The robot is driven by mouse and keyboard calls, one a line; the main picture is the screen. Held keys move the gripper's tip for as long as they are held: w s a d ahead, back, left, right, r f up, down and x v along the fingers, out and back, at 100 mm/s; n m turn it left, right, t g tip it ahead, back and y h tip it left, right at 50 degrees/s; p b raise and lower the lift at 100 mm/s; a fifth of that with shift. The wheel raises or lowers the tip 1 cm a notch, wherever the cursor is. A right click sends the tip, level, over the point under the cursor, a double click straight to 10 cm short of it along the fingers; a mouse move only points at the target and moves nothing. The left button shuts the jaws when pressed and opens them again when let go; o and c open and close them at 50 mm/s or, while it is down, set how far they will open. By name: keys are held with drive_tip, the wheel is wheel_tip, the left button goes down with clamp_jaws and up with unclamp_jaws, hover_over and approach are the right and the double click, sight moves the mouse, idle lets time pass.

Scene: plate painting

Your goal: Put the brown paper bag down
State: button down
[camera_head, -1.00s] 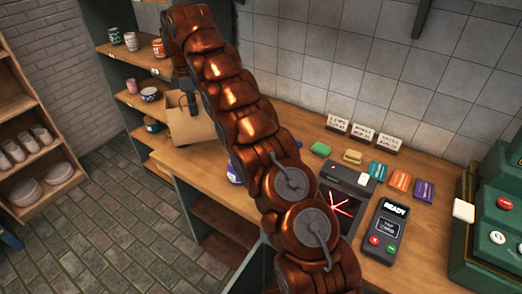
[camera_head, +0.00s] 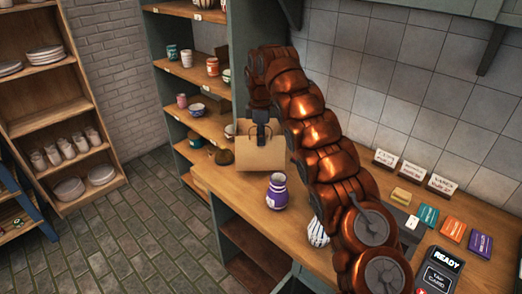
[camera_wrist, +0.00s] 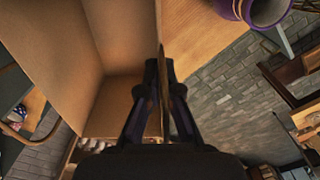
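The brown paper bag (camera_head: 260,156) is upright at the left end of the wooden counter (camera_head: 300,212), below my gripper (camera_head: 261,138). Whether its base touches the counter is unclear. In the wrist view, my gripper (camera_wrist: 160,70) is shut on the thin top edge of the bag, and the bag's open inside (camera_wrist: 112,45) shows on the left. The bag's far side is hidden.
A purple vase (camera_head: 277,192) stands on the counter just in front of the bag. A striped white vase (camera_head: 317,232) is partly hidden by my arm. Shelves with cups and bowls (camera_head: 212,67) stand behind on the left. Cards and a payment terminal (camera_head: 440,272) are at right.

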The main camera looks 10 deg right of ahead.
sight(261, 147)
drive_tip(key=shift+f, duration=0.3)
drive_tip(key=shift+f+p, duration=0.75)
drive_tip(key=shift+f, duration=1.2)
drive_tip(key=shift+f, duration=0.1)
drive_tip(key=c, duration=1.3)
unclamp_jaws()
drive_tip(key=shift+w+r+b, duration=0.1)
drive_tip(key=shift+r+b, duration=0.75)
drive_tip(key=shift+r, duration=1.8)
drive_tip(key=shift+r+p, duration=0.65)
drive_tip(key=shift+r, duration=0.65)
